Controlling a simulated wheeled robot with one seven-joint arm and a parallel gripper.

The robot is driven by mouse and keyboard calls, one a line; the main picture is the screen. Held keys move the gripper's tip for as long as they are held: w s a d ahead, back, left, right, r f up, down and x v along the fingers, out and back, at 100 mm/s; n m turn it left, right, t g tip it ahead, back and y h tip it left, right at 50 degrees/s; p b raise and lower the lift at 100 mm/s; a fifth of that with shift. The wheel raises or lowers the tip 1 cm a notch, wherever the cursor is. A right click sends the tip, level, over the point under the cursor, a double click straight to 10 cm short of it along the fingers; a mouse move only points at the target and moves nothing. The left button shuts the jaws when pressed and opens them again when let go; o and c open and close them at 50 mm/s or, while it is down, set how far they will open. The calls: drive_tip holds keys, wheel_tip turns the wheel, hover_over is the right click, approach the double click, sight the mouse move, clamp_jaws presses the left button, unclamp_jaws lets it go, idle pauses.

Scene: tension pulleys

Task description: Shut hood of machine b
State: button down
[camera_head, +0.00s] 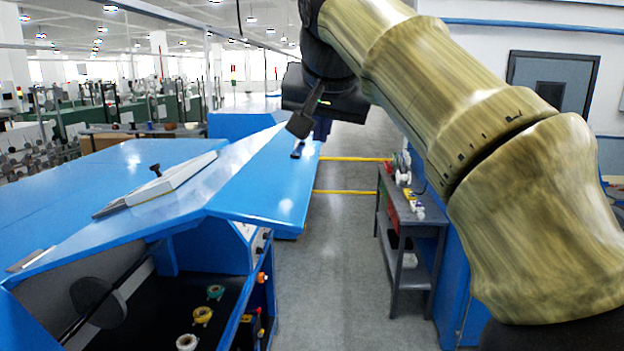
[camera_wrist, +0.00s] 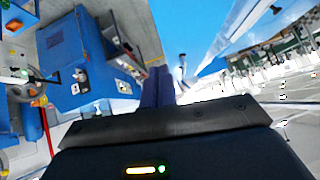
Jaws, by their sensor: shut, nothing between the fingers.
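A blue machine (camera_head: 262,262) stands at the left in the head view. Its blue hood (camera_head: 262,200) is raised at a slant, and the inside shows below it with several coloured pulleys (camera_head: 203,315). I cannot tell from any label whether this is machine b. A small dark handle (camera_head: 298,150) stands on the blue surface by the far end, and a handle also shows in the wrist view (camera_wrist: 182,68). My gripper (camera_head: 322,130) is shut and empty, close to the right of this handle. Its two fingers (camera_wrist: 158,86) are together in the wrist view; contact cannot be told.
A grey panel with a black knob (camera_head: 170,182) lies on the blue top at left. A grey cart (camera_head: 412,225) with small parts stands right of the aisle. The grey floor (camera_head: 335,280) between is clear. Yellow bars (camera_head: 350,191) cross the aisle farther back.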

drive_tip(key=p, duration=0.2)
hover_over(311, 189)
drive_tip(key=s+d, duration=0.1)
drive_tip(key=s, duration=0.2)
wheel_tip(311, 189, down, 6)
drive_tip(key=shift+w+a+f+p, duration=0.1)
drive_tip(key=shift+a+f+p, duration=0.1)
drive_tip(key=shift+f, duration=1)
drive_tip(key=shift+a+f+p, duration=0.1)
drive_tip(key=shift+a+f, duration=0.05)
drive_tip(key=shift+f, duration=1.05)
drive_tip(key=shift+f, duration=0.1)
